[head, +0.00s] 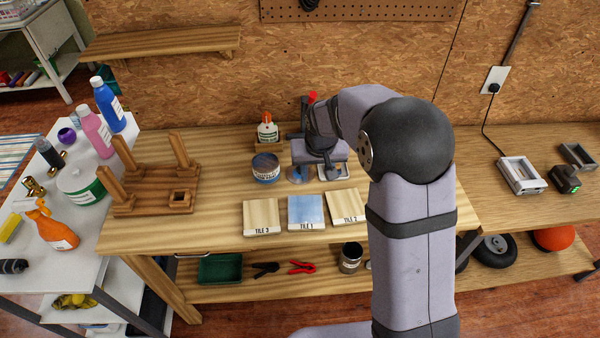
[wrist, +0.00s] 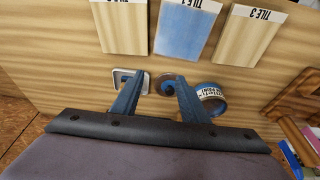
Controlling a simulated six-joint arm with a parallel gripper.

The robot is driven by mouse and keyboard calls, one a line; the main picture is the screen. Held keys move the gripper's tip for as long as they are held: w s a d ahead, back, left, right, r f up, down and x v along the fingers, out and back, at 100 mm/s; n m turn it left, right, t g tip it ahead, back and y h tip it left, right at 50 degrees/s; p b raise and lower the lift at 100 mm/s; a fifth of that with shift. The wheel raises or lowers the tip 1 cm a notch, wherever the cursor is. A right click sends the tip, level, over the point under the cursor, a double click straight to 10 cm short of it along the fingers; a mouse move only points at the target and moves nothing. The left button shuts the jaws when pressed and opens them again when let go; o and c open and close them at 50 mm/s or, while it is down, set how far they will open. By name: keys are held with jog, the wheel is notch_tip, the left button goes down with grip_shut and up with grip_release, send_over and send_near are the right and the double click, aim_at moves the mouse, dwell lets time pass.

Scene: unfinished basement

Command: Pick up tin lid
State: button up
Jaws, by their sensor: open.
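The tin lid, a small round greyish-brown disc (wrist: 168,82), lies flat on the bench in the wrist view, beside the open paint tin (wrist: 214,106). In the head view the lid (head: 294,175) is partly covered by my gripper (head: 316,168). My gripper points down over the bench and is open. In the wrist view its two blue fingers (wrist: 160,86) are spread, with the lid showing between their tips, nearer the right finger. Nothing is held. I cannot tell the exact height of the fingertips above the bench.
The labelled paint tin (head: 265,168) stands close to the lid on one side, a small white tray (head: 347,175) on the other. Tile 3 (head: 261,214), blue Tile 1 (head: 306,210) and Tile 2 (head: 346,204) lie in front. A glue bottle (head: 267,129) and wooden rack (head: 150,207) stand nearby.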

jog(key=w+a+f+t, duration=0.1)
jog(key=w+a, duration=0.2)
jog(key=w, duration=0.4)
jog(key=shift+w+a+f, duration=0.15)
jog(key=shift+a+f, duration=0.05)
jog(key=shift+f, duration=0.1)
jog(key=shift+f, duration=0.1)
jog(key=shift+p+x, duration=0.55)
jog(key=shift+x, duration=0.35)
jog(key=shift+f, duration=0.1)
jog(key=shift+p+x, duration=1.45)
jog(key=shift+x, duration=1.05)
jog(key=shift+w+a, duration=0.1)
grip_shut()
